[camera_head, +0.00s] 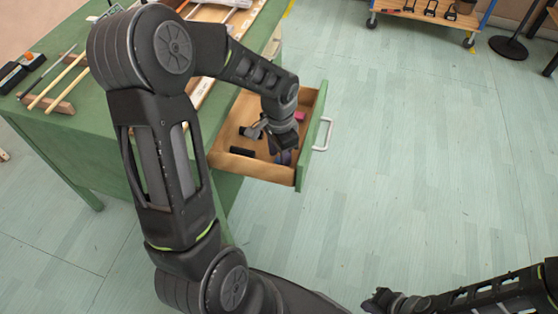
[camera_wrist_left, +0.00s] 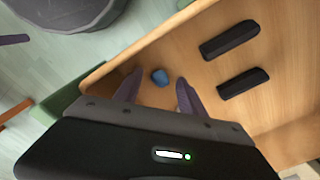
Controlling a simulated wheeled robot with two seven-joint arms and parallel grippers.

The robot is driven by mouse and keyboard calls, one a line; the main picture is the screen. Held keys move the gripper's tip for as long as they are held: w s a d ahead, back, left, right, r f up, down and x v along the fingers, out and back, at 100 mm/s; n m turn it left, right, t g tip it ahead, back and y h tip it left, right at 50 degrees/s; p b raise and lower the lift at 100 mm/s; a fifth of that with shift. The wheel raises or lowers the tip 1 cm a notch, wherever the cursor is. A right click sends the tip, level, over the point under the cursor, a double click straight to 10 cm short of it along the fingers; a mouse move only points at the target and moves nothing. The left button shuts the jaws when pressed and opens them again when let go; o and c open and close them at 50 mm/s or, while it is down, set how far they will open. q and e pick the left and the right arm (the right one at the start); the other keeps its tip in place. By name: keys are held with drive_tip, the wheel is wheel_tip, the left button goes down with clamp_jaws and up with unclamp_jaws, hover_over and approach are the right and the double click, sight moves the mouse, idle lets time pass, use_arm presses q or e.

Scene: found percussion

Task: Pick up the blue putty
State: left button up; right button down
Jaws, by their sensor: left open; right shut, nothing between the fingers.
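The blue putty (camera_wrist_left: 160,77) is a small rounded lump on the wooden floor of the open drawer, near one of its walls in the left wrist view. My left gripper (camera_head: 284,156) reaches down into the drawer (camera_head: 229,166). Its two dark purple fingers are open, and the putty shows between their tips in the left wrist view. I cannot tell whether they touch it. In the head view the putty is hidden by my gripper. My right gripper (camera_head: 383,300) is at the bottom right, away from the drawer, shut and empty.
Two black blocks (camera_wrist_left: 230,40) (camera_wrist_left: 243,83) lie in the drawer beside the putty. A pink item (camera_head: 299,116) is at its far side. The green workbench (camera_head: 95,140) carries sticks and tools. Open floor (camera_head: 420,160) lies to the right.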

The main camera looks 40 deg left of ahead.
idle(0.4)
use_arm(q)
clamp_jaws()
idle(0.4)
